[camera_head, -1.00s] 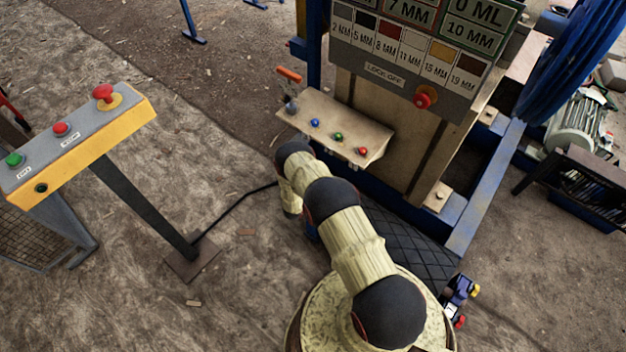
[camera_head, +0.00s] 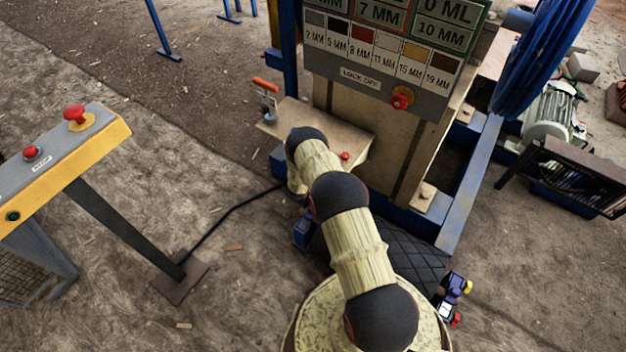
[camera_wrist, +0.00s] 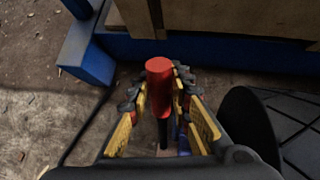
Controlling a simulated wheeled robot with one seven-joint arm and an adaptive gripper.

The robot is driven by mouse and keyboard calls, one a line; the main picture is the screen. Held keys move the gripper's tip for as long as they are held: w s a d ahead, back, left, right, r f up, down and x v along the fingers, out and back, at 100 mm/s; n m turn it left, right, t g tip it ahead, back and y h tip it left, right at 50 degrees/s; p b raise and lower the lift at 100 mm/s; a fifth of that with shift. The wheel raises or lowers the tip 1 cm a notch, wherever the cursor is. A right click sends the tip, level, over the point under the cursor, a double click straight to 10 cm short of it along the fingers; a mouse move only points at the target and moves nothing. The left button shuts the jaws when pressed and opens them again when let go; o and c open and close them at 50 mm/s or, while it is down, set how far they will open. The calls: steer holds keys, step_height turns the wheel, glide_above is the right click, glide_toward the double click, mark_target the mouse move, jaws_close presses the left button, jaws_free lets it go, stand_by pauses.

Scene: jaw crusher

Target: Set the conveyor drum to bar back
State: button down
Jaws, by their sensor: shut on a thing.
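In the wrist view my gripper (camera_wrist: 160,84) is shut on a red handle (camera_wrist: 159,71) on a dark stem. Its yellow-padded fingers stand on both sides of the handle, and the handle's round top faces the camera. In the head view my arm hides the gripper and this handle. No part is clearly marked as the conveyor drum. A lever with an orange grip (camera_head: 266,86) stands at the left end of the wooden control shelf (camera_head: 292,112).
A yellow-fronted console (camera_head: 90,148) with red buttons stands at left on a post. The machine's sign board (camera_head: 360,80) carries a red stop knob (camera_head: 401,97). A blue frame beam (camera_head: 470,190) runs at right. A cable crosses the open dirt between console and machine.

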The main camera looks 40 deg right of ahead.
steer(key=shift+d, duration=0.1)
steer(key=c, duration=1.7)
jaws_free()
steer(key=shift+c, duration=0.2)
steer(key=shift+o, duration=0.6)
steer(key=v, duration=1.2)
